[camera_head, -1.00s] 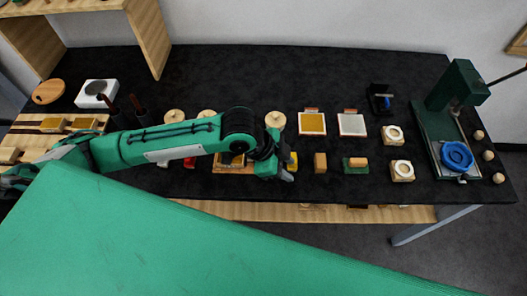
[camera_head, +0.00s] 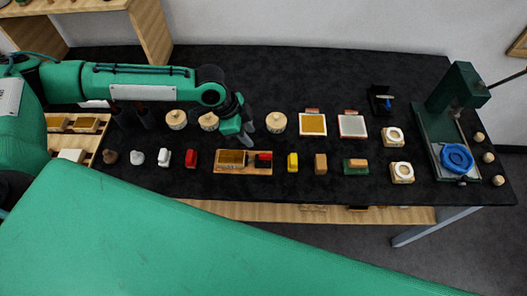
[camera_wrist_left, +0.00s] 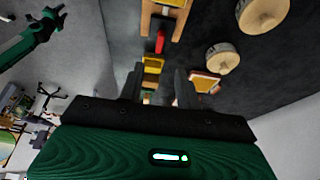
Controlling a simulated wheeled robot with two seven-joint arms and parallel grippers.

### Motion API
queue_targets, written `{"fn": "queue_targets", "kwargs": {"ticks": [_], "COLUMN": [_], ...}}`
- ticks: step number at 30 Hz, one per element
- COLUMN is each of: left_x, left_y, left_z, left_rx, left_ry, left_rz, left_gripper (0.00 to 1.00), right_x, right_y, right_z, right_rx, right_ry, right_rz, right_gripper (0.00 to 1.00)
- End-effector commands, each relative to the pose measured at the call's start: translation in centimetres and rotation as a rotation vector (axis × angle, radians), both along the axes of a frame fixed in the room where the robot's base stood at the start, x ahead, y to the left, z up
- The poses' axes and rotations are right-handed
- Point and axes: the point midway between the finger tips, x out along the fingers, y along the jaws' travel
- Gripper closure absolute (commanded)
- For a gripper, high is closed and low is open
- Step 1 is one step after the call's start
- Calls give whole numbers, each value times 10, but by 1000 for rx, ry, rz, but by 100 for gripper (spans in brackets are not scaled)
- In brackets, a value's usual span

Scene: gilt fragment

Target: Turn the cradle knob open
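The cradle (camera_head: 224,172) is a low wooden block with a gold-brown panel, in the middle of the table's front part. A red piece (camera_head: 264,157), which looks like its knob, sits at its right end. In the left wrist view the cradle (camera_wrist_left: 176,20) is at the top and the red piece (camera_wrist_left: 160,41) points down from it. My left gripper (camera_head: 244,139) is just behind the cradle, apart from the red piece. Its fingers (camera_wrist_left: 159,76) are spread with nothing held between them. My right gripper is not in view.
A red block (camera_head: 191,158) stands left of the cradle and a yellow one (camera_head: 292,163) to its right. Round wooden lidded pots (camera_head: 276,122) stand behind. A green press (camera_head: 436,130) is at the far right. Black table is bare toward the back.

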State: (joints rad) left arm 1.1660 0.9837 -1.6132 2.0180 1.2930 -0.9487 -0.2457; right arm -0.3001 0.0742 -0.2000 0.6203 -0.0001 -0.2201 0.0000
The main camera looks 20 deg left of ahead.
Motion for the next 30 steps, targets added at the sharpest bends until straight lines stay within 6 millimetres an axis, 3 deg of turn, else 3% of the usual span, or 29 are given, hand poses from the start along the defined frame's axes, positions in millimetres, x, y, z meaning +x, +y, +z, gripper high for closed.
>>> {"fn": "queue_targets", "kwargs": {"ticks": [15, 21, 30], "left_x": [10, 11, 12], "left_y": [-37, -42, -43], "left_z": [-92, -106, -108], "left_rx": [2, 1, 1], "left_ry": [2, 1, 0], "left_rz": [-3, -1, -1], "left_gripper": [65, 65, 65], "right_x": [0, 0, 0], "right_y": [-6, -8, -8], "right_z": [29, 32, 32], "right_rx": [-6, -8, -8], "right_ry": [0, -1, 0], "right_rz": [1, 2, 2], "right_gripper": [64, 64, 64]}}
